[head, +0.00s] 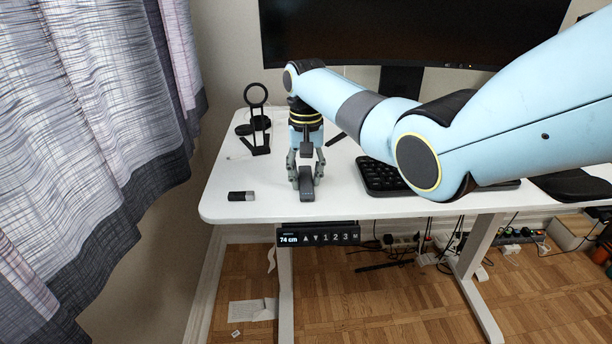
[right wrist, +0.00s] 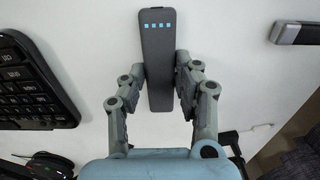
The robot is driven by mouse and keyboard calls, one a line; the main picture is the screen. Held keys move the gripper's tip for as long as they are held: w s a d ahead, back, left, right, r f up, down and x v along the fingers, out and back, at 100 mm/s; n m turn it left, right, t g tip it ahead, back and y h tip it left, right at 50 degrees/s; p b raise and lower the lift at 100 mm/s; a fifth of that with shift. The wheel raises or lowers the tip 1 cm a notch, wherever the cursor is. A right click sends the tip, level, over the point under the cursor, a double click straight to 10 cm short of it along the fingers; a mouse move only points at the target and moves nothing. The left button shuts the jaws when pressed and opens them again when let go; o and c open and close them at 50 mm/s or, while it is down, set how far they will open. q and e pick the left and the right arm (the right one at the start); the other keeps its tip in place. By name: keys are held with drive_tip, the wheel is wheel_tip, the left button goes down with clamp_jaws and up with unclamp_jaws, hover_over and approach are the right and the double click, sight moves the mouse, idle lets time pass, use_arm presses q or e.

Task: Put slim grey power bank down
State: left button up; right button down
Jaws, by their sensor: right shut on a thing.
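The slim grey power bank (right wrist: 158,60) is a long dark grey bar with a row of blue lights near one end. My right gripper (right wrist: 160,74) is shut on its sides. In the head view the power bank (head: 306,184) is between the fingers of my right gripper (head: 306,172), over the front left part of the white desk (head: 262,180). I cannot tell whether its underside touches the desk. My left gripper is not in view.
A small black and grey stick (head: 241,196) lies left of my gripper near the front edge. A black stand (head: 256,122) is at the back left. A black keyboard (head: 385,178) lies to the right. A monitor (head: 400,30) stands behind. The desk between stick and gripper is clear.

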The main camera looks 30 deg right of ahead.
sight(306, 180)
drive_tip(key=c, duration=1)
unclamp_jaws()
drive_tip(key=shift+f, duration=0.1)
drive_tip(key=shift+o, duration=0.2)
wheel_tip(306, 180, up, 12)
drive_tip(key=p, duration=0.3)
